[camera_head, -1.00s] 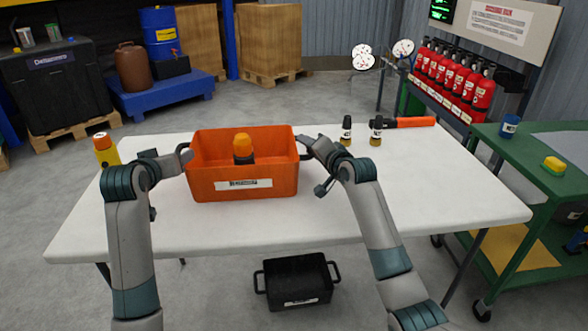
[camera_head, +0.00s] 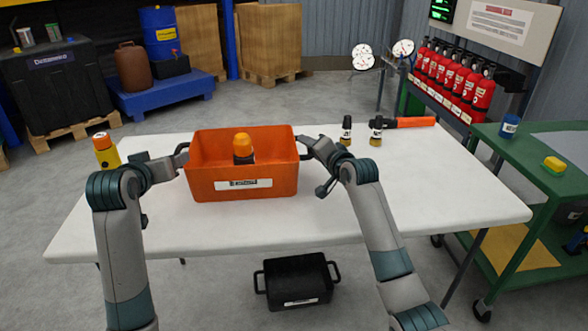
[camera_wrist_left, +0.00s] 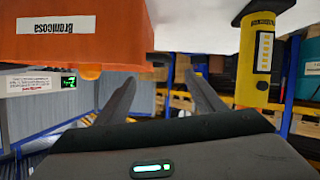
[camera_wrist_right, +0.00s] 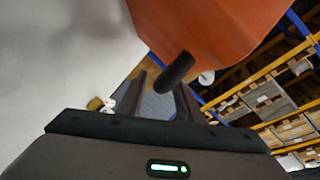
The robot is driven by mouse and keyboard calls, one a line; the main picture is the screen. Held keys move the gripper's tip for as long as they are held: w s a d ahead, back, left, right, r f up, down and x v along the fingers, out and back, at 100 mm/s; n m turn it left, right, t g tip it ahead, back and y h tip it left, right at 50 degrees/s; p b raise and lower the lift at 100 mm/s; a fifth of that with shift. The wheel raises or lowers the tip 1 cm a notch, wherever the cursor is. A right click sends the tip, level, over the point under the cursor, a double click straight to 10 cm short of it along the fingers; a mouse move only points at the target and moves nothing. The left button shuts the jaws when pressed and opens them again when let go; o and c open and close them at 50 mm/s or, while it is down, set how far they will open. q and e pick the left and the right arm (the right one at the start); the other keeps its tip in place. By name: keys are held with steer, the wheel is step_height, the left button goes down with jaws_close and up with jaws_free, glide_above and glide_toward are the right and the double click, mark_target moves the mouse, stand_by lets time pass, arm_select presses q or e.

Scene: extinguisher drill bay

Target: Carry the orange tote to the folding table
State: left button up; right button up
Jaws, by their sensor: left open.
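The orange tote (camera_head: 245,187) stands upright on the white folding table (camera_head: 400,195), with an orange-capped dark item (camera_head: 243,147) inside. It also shows at upper left in the left wrist view (camera_wrist_left: 75,45) and at the top in the right wrist view (camera_wrist_right: 215,30). My left gripper (camera_head: 178,165) is open and empty beside the tote's left handle; no handle lies between its fingers (camera_wrist_left: 160,95). My right gripper (camera_head: 308,147) is at the right handle. Its fingers are narrowed around that dark handle (camera_wrist_right: 175,72) and appear shut on it.
A yellow, orange-capped item (camera_head: 105,152) stands left on the table, near my left gripper. A black tote (camera_head: 297,281) is on the floor. A green cart (camera_head: 530,165) stands right.

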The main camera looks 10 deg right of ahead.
steer(key=v, duration=1.1)
steer(key=shift+s, duration=0.2)
